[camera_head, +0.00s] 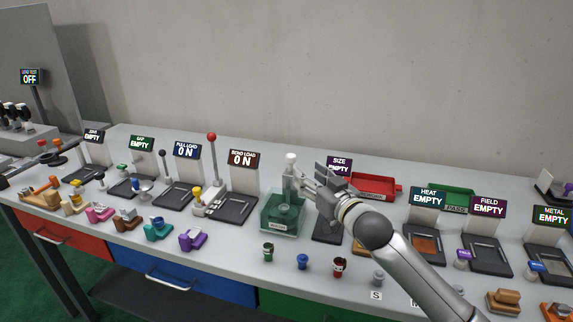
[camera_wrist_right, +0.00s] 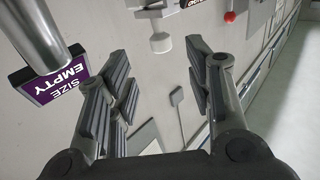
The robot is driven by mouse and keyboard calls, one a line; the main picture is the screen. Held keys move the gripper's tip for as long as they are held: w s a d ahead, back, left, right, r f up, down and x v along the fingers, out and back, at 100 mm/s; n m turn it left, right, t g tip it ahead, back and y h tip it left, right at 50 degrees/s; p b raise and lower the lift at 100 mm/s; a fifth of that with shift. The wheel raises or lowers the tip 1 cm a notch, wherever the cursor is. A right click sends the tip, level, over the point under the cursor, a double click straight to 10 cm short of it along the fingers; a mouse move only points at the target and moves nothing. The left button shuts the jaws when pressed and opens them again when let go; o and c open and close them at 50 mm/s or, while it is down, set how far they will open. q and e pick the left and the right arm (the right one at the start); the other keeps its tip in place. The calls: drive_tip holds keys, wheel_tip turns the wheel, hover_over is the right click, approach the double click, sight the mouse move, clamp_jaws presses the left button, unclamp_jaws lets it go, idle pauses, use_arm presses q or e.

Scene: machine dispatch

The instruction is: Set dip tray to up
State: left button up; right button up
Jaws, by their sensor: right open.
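The dip tray is a clear green box (camera_head: 281,222) on the bench, left of my right arm. A post with a white knob (camera_head: 291,158) stands at its back. The knob appears raised above the box. My right gripper (camera_head: 308,180) is open beside the post, just right of it. In the wrist view a white knob (camera_wrist_right: 161,42) shows beyond and between the open fingers (camera_wrist_right: 160,75), apart from them. Dark grey parts (camera_head: 58,158) at the left edge look like my left gripper; its finger state is unclear.
A red lever (camera_head: 211,137) stands to the left by the BEND LOAD sign (camera_head: 243,159). The SIZE sign (camera_head: 339,165) and a red tray (camera_head: 376,186) are close behind my right gripper.

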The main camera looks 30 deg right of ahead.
sight(293, 161)
drive_tip(key=w, duration=0.3)
drive_tip(key=w+p, duration=0.1)
drive_tip(key=w, duration=0.3)
drive_tip(key=w+p, duration=0.1)
drive_tip(key=w, duration=0.2)
drive_tip(key=shift+w+d+r, duration=0.1)
drive_tip(key=shift+w+d, duration=0.05)
drive_tip(key=shift+d, duration=0.2)
use_arm(q)
drive_tip(key=shift+r, duration=0.95)
use_arm(e)
clamp_jaws()
